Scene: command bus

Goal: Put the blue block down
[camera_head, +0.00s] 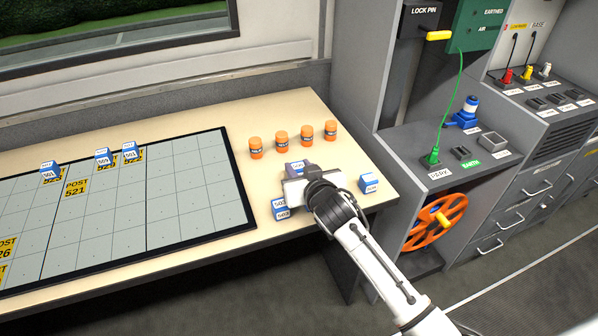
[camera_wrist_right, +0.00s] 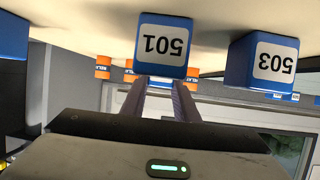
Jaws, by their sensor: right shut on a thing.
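My right gripper (camera_head: 308,184) is over the right part of the table, its fingers shut on a blue block (camera_wrist_right: 162,45) with a white label reading 501. The wrist view appears upside down, and the block sits between the fingertips there. In the head view the held block (camera_head: 298,167) is partly hidden behind the gripper. I cannot tell whether it touches the tabletop. Another blue block labelled 503 (camera_wrist_right: 265,62) stands beside it in the wrist view. My left gripper is not in view.
Several orange cylinders (camera_head: 281,139) line the table behind. A gridded board (camera_head: 195,210) at left carries blue blocks (camera_head: 129,150). Grey cabinets (camera_head: 395,160) bound the table's right.

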